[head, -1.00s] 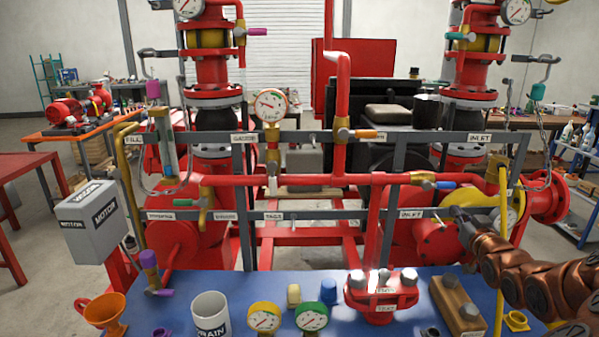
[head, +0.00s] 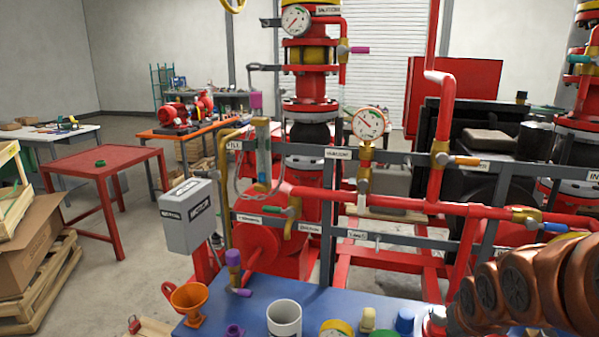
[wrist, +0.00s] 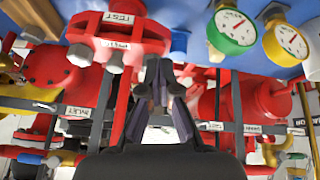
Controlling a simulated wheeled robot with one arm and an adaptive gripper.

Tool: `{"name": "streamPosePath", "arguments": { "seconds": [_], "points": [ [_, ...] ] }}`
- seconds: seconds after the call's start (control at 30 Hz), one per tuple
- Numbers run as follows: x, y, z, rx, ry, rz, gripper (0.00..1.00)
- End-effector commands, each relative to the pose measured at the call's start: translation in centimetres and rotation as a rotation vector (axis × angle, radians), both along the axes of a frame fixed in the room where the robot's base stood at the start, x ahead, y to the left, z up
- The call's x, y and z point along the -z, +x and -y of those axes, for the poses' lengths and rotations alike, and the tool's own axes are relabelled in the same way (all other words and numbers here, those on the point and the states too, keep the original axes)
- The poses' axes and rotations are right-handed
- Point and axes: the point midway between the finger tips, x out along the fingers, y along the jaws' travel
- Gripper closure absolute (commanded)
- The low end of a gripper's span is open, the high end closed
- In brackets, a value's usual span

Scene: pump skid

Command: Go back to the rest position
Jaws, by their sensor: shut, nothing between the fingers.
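In the wrist view my gripper (wrist: 160,85) is shut and empty, its dark fingertips together in front of the pump skid's red pipes. The wrist picture looks upside down, with the blue table (wrist: 180,12) along its top. A red flanged test piece (wrist: 118,38) with bolts is left of the fingers, and green and yellow gauges are to the right. In the head view my copper-coloured arm reaches in at the lower right; the gripper does not show there.
The blue table (head: 255,308) holds an orange funnel cup (head: 189,300), a white mug (head: 284,319) and gauges. A grey motor box (head: 188,216) stands beside the skid frame. A red table (head: 105,165), cardboard box (head: 30,245) and pallets are at the left, with open floor between.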

Motion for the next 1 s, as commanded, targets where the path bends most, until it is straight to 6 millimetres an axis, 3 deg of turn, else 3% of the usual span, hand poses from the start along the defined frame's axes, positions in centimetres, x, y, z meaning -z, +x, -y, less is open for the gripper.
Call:
{"name": "streamPosePath", "arguments": {
  "seconds": [0.1,0.3,0.5,0.6,0.7,1.0],
  "points": [
    [0.3,-4.6,-4.4,-0.027,0.021,-0.142,1.0],
    [0.6,-13.7,-10.7,-0.066,0.074,-0.389,1.0],
    [0.2,-21.1,-14.7,-0.102,0.125,-0.569,1.0],
    [0.1,-23.2,-15.7,-0.113,0.141,-0.618,1.0],
    [0.0,-23.9,-16.1,-0.118,0.148,-0.636,1.0],
    [0.0,-24.0,-16.1,-0.118,0.149,-0.64,1.0]
  ]
}}
